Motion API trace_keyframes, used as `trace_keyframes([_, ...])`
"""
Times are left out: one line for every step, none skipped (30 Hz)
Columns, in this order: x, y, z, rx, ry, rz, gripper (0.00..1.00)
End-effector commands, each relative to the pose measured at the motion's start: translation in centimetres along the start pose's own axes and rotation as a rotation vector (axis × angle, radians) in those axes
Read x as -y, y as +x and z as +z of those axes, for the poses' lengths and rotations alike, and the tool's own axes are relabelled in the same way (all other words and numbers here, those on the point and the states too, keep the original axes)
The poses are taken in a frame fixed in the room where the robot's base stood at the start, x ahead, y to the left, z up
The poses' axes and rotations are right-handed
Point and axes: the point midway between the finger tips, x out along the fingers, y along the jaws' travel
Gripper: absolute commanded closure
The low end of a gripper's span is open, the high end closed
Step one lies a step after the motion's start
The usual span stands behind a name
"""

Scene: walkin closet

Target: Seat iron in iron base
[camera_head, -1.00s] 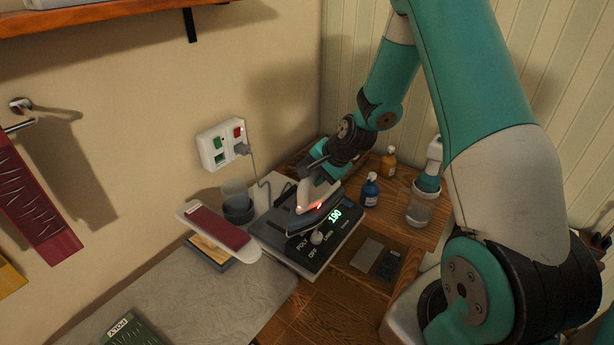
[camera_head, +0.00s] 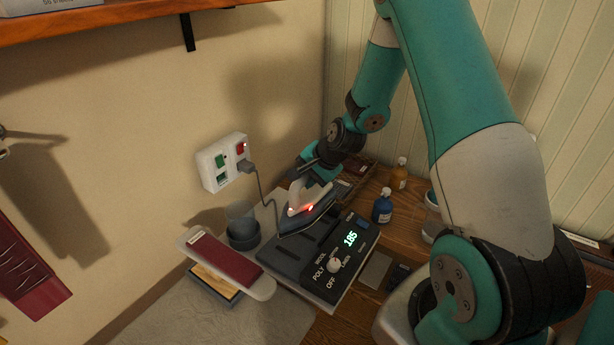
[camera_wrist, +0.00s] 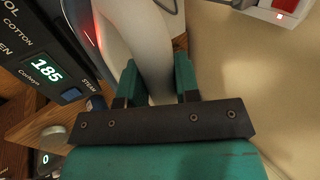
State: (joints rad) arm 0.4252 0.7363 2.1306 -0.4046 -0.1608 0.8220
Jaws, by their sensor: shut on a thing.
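The iron (camera_head: 306,208) has a pale handle, a dark soleplate and a small red light. It is over the back part of the dark iron base (camera_head: 288,262), whose panel carries a dial and a green display reading 185. I cannot tell whether the soleplate touches the base. My gripper (camera_head: 302,182) is shut on the iron's handle from behind. In the wrist view the green fingers of my gripper (camera_wrist: 158,82) clasp the pale handle (camera_wrist: 140,38), with the display panel (camera_wrist: 42,68) to the left. The soleplate is mostly hidden there.
A wall socket (camera_head: 226,160) has a cord plugged in. A grey cup (camera_head: 243,232) and a small board with a red cover (camera_head: 222,260) stand left of the base. Blue (camera_head: 382,206) and orange (camera_head: 400,174) bottles stand to the right. The covered table (camera_head: 215,318) in front is mostly clear.

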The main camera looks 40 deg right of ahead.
Motion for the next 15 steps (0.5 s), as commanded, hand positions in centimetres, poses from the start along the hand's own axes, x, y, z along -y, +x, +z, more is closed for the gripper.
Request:
trace_keyframes([-0.1, 0.3, -0.1, -0.001, -0.001, -0.004, 1.0])
trace_keyframes([-0.2, 0.5, -0.1, -0.001, -0.001, -0.004, 1.0])
trace_keyframes([-0.3, 0.7, -0.1, -0.001, -0.001, -0.004, 1.0])
trace_keyframes([-0.4, 0.8, -0.1, -0.001, -0.001, -0.004, 1.0])
trace_keyframes([-0.6, 1.0, 0.0, -0.001, -0.001, -0.004, 1.0])
trace_keyframes([-0.7, 1.2, 0.0, -0.001, -0.001, -0.004, 1.0])
trace_keyframes([-0.8, 1.4, 0.0, -0.001, -0.001, -0.004, 1.0])
trace_keyframes([-1.0, 1.6, 0.0, -0.001, -0.001, -0.004, 1.0])
trace_keyframes([-1.1, 1.9, 0.0, -0.001, -0.001, -0.004, 1.0])
trace_keyframes([-1.3, 2.0, 0.0, -0.001, -0.001, -0.004, 1.0])
trace_keyframes([-1.4, 2.2, 0.0, -0.001, -0.001, -0.004, 1.0])
trace_keyframes([-1.5, 2.5, 0.0, -0.001, -0.001, -0.004, 1.0])
trace_keyframes([-1.6, 2.6, 0.0, -0.001, -0.001, -0.004, 1.0])
trace_keyframes([-1.8, 2.8, 0.0, -0.001, -0.001, -0.004, 1.0])
trace_keyframes([-1.9, 3.0, 0.0, -0.001, -0.001, -0.004, 1.0])
